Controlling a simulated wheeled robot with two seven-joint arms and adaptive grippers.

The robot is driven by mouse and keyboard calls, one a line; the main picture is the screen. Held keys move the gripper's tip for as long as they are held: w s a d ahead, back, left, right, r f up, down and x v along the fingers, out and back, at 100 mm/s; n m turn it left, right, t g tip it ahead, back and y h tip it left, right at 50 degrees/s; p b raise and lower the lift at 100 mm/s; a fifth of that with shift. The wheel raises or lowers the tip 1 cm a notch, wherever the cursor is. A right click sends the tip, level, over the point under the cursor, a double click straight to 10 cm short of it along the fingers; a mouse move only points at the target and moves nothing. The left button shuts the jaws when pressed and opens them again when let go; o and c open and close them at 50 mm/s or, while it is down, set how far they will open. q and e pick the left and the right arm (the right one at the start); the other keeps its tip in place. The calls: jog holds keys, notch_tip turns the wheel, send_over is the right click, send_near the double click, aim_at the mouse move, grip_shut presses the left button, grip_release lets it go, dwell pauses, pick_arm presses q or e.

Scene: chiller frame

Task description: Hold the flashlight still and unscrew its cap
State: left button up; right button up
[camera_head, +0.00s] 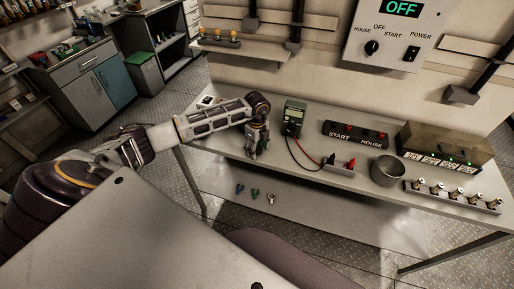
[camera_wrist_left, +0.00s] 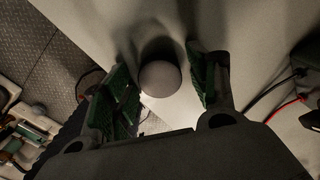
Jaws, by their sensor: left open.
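My left gripper (camera_head: 254,150) reaches down to the left part of the bench, left of the multimeter. In the left wrist view its green-padded fingers (camera_wrist_left: 160,70) are open, one on each side of a round grey end, likely the flashlight (camera_wrist_left: 160,79). A gap shows between this round end and the right finger; on the left the finger is close, and contact cannot be told. The flashlight's body and the seam of its cap are not visible. In the head view I cannot make it out behind the gripper. My right gripper is not in view.
A green multimeter (camera_head: 293,117) with red and black leads stands just right of my left gripper. Farther right are a START/HOUSE strip (camera_head: 355,138), a metal cup (camera_head: 387,170) and a rack of fittings (camera_head: 452,196).

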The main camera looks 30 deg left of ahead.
pick_arm(q)
jog(key=shift+r, duration=0.2)
notch_tip(320, 180, up, 12)
jog(key=b, duration=0.1)
jog(key=shift+b, duration=0.4)
jog(key=shift+d+f, duration=0.1)
dwell(0.7)
